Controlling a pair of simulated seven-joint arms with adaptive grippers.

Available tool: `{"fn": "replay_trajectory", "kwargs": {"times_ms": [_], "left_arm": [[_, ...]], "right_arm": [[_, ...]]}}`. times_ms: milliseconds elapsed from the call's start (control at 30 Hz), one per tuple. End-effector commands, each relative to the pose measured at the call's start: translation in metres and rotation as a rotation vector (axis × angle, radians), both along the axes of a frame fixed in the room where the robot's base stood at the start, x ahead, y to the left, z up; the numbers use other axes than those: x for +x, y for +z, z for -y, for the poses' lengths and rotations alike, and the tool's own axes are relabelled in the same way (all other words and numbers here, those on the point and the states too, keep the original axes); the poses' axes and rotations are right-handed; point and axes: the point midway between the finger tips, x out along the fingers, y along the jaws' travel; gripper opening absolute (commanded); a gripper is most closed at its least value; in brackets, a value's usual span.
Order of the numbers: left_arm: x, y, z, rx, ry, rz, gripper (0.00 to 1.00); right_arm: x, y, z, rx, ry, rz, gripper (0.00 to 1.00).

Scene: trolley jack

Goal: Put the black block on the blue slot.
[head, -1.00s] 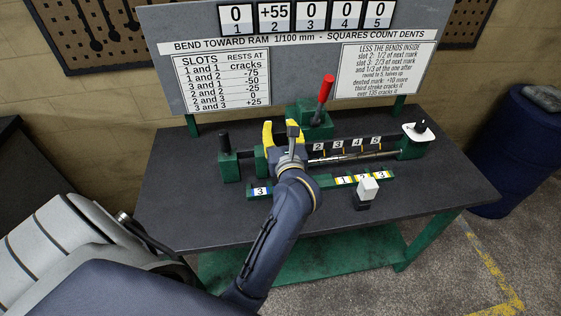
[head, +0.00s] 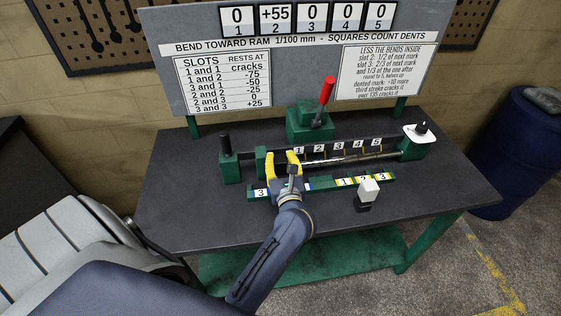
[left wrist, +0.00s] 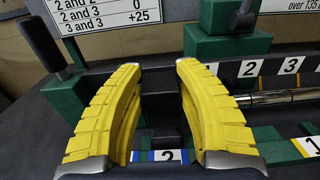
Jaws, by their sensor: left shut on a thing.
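My left gripper (head: 291,160) is over the left-middle part of the green slot rail (head: 322,182), its yellow fingers pointing down and away. In the left wrist view, the fingers (left wrist: 158,78) are shut on a dark piece, which I take to be the black block (left wrist: 160,108); it blends with the dark fixture behind it. A blue-and-white label 2 (left wrist: 168,156) shows low between the fingers, and a blue-and-white label 3 (head: 260,191) is at the rail's left end. Whether the block touches the rail cannot be told. My right gripper is not in view.
A white block on a black base (head: 369,190) stands in front of the yellow labels 1, 2 and 3. Behind the rail are a metal bar (head: 345,158) and a green press with a red lever (head: 326,90). The table's front (head: 215,225) is clear.

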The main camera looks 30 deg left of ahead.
Motion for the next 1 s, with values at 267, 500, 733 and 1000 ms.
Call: {"fn": "replay_trajectory", "kwargs": {"times_ms": [267,500,733,1000], "left_arm": [[0.0003,-0.0070,0.0000,0.001,-0.001,0.004,0.00],[0.0003,-0.0078,0.0001,0.001,-0.001,0.004,0.00],[0.0000,-0.0113,0.0001,-0.001,-0.001,0.001,0.50],[0.0000,-0.0111,0.0002,-0.001,-0.001,0.001,0.57]], "right_arm": [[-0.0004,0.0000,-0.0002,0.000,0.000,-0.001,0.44],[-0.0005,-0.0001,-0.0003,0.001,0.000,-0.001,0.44],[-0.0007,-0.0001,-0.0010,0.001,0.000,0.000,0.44],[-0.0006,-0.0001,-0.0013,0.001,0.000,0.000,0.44]]}}
